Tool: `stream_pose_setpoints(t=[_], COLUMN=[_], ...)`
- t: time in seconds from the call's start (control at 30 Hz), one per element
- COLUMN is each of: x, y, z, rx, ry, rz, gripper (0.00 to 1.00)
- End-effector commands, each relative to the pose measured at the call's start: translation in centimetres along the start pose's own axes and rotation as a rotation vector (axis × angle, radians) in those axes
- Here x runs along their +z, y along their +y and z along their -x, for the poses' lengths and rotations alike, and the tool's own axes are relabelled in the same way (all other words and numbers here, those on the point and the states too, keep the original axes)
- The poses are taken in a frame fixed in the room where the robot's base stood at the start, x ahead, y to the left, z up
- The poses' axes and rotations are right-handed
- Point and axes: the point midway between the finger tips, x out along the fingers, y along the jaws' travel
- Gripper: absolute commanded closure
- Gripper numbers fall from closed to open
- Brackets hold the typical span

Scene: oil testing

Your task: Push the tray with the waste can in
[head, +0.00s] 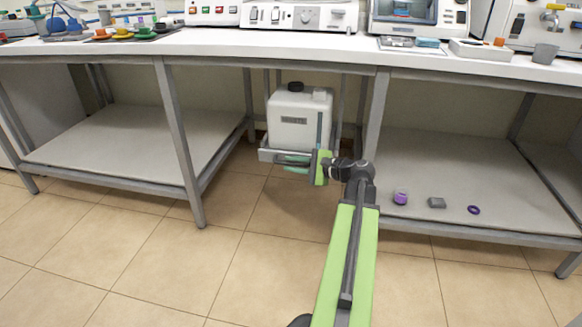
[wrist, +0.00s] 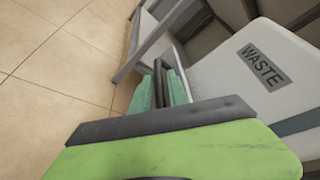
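The waste can (head: 290,108) is a white canister with a dark cap and a grey label. It stands upright on the grey tray (head: 266,155), under the bench between two shelf units.
The bench top (head: 200,46) carries instruments and small coloured items. Metal legs stand left (head: 177,140) and right (head: 376,115) of the tray's bay. A purple-capped item (head: 400,198), a grey block (head: 437,203) and a purple ring (head: 473,210) lie on the right lower shelf. The tiled floor in front is clear.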

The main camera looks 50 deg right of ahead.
Motion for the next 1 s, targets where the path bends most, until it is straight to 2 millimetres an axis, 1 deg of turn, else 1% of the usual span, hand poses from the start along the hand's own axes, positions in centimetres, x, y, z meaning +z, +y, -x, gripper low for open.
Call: stream_pose_setpoints(t=[0.03,0.1,0.37,0.5,0.53,1.0], x=[-0.01,0.02,0.07,0.08,0.08,0.1], y=[0.07,0.04,0.0,0.0,0.0,-0.02], z=[-0.52,-0.85,-0.97,-0.97,-0.97,-0.99], rx=[0.001,0.001,0.001,0.001,0.001,0.0], ry=[-0.002,-0.001,-0.001,-0.001,-0.001,-0.002], rz=[0.0,0.0,0.0,0.0,0.0,0.0], gripper=[0.8,0.8,0.8,0.97,1.0,1.0])
